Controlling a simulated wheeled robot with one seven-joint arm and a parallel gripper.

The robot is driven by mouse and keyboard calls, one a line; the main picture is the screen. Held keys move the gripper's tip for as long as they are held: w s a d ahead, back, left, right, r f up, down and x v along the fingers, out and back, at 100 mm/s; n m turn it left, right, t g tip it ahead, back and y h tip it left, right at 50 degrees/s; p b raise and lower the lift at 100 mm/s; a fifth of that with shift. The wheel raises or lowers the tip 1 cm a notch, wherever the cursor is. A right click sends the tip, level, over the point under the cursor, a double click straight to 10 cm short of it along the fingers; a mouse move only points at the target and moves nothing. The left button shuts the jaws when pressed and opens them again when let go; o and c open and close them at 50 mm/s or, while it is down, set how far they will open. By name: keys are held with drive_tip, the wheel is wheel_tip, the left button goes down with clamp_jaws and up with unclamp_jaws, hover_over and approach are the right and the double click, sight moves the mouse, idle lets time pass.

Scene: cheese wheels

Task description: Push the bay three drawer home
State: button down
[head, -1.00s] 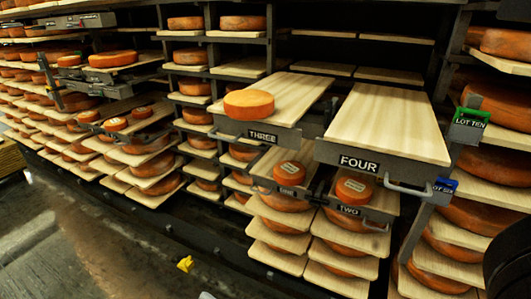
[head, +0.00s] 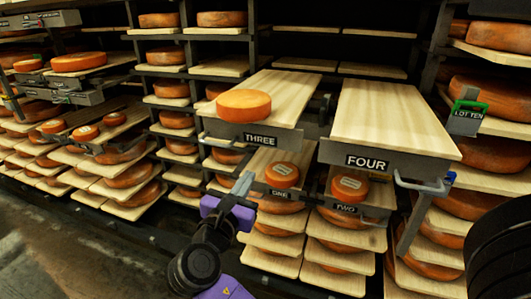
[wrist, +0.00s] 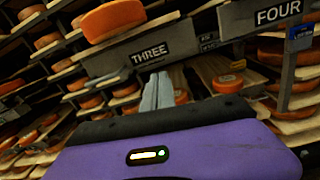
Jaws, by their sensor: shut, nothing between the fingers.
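The bay three drawer (head: 290,93) is a pale wooden board with a grey front plate marked THREE (head: 259,138). It sticks out of the rack, with one orange cheese wheel (head: 243,105) near its front left. A light bar handle (head: 225,150) is on the plate's left part. My gripper (head: 243,184), purple with grey fingers, is shut and empty, below and in front of the plate's left part. In the wrist view its fingers (wrist: 157,92) point up just below the THREE plate (wrist: 150,53). I cannot tell whether they touch it.
The drawer marked FOUR (head: 390,115) sticks out to the right, bare. Below are drawers ONE (head: 279,194) and TWO (head: 346,208) with cheese wheels. A green LOT TEN tag (head: 467,115) hangs at right. The floor at lower left (head: 60,235) is clear.

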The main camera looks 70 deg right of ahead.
drive_tip(key=d+n+p, duration=0.1)
drive_tip(key=d+p, duration=0.1)
drive_tip(key=d, duration=1.2)
drive_tip(key=shift+w+f+g, duration=0.15)
drive_tip(key=shift+f+g, duration=0.05)
drive_tip(key=shift+g, duration=0.2)
